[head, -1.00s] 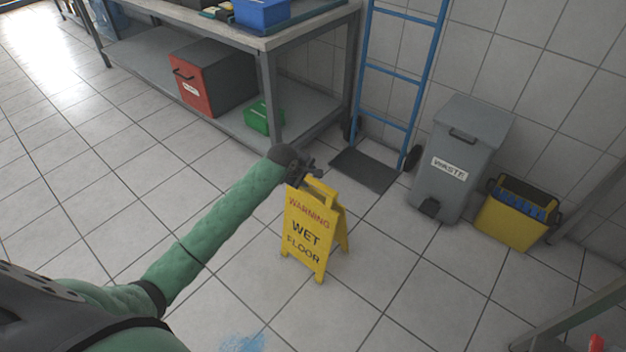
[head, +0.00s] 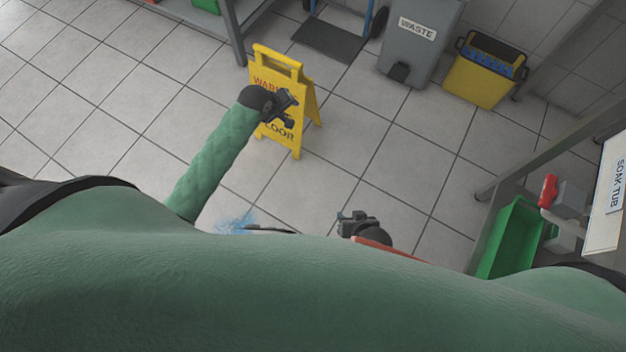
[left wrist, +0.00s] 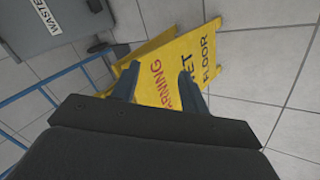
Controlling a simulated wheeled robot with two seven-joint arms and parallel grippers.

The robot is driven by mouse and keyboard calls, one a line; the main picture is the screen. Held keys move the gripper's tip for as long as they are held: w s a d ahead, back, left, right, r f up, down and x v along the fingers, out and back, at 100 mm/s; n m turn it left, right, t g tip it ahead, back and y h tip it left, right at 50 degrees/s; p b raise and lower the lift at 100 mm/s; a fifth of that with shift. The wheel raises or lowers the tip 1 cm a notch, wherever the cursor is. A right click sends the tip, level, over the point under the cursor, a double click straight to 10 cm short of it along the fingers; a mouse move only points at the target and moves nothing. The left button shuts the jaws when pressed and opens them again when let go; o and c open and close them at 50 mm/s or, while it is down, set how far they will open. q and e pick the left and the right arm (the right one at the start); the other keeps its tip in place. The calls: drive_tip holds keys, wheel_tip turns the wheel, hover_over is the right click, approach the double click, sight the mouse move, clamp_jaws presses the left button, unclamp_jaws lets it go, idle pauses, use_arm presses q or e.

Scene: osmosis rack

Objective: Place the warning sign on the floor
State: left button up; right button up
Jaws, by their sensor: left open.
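The yellow warning sign (head: 291,73) stands upright and unfolded on the tiled floor in the head view. My left gripper (head: 287,108) is in front of the sign and covers part of its lettering. In the left wrist view, the open fingers of that gripper (left wrist: 158,80) show with the sign's yellow panel (left wrist: 205,45) beyond them. The fingers do not enclose it, and I cannot tell whether they touch it. My right gripper (head: 357,222) shows low in the middle of the head view, small and partly hidden by my body; its jaw state is unclear.
A blue stain (head: 233,222) lies on the floor near my body. A grey waste bin (head: 415,45) and a yellow bucket (head: 484,75) stand at the back. A green tub (head: 510,238) is at the right. The floor between sign and tub is clear.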

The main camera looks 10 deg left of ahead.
use_arm(q)
drive_tip(key=s+d+f+m, duration=0.3)
drive_tip(key=s+d, duration=0.1)
drive_tip(key=s, duration=0.5)
drive_tip(key=s+d+f+m, duration=0.4)
drive_tip(key=s+d, duration=0.1)
drive_tip(key=s, duration=0.5)
drive_tip(key=s+d+f+m+h, duration=0.1)
drive_tip(key=s+d+f+m, duration=0.2)
drive_tip(key=s, duration=0.6)
drive_tip(key=shift+s+d+f+m, duration=0.25)
drive_tip(key=shift+s+d+m, duration=0.1)
drive_tip(key=shift+d, duration=0.65)
